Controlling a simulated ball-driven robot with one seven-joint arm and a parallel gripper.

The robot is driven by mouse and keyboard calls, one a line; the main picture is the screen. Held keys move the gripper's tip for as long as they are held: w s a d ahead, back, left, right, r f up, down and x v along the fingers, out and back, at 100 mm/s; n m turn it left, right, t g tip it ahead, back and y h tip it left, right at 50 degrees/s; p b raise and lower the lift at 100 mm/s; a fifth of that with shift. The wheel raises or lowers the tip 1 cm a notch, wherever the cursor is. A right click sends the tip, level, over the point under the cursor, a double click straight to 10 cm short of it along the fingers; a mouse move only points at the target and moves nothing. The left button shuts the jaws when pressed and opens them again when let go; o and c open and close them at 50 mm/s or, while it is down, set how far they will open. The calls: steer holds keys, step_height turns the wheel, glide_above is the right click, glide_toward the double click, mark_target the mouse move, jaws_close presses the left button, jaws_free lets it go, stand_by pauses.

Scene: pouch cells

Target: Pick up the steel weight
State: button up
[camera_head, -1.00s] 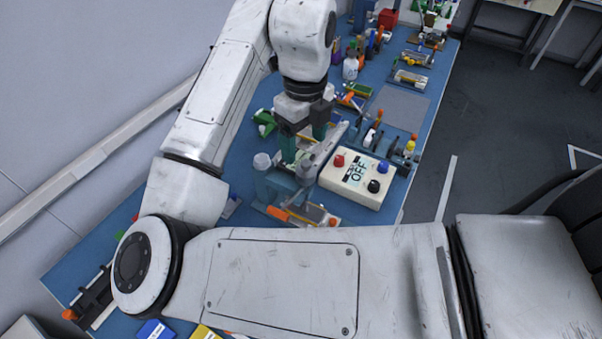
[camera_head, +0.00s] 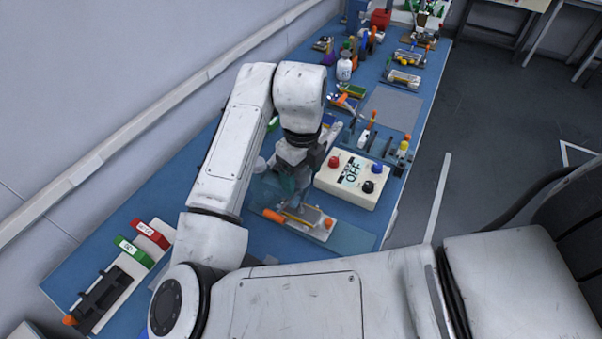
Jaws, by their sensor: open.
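My gripper (camera_head: 290,182) hangs from my white arm over the middle of the blue bench, its jaws open. Its green fingers are partly hidden by its own grey body. Just below it in the picture lies a small board (camera_head: 325,229) with a grey metallic flat piece (camera_head: 303,213) and an orange-handled tool (camera_head: 273,216) on it. I cannot tell for sure which thing is the steel weight; it may be hidden behind my gripper. Whether the fingers touch anything is not clear.
A cream box (camera_head: 345,184) marked OFF, with red, blue and black knobs, stands close right of my gripper. A grey mat (camera_head: 393,107) lies behind it. A white bottle (camera_head: 344,69) and tools crowd the far bench. Red and green labelled blocks (camera_head: 150,234) lie at left.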

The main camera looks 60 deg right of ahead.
jaws_close()
stand_by(0.5)
steer(key=shift+r, duration=0.15)
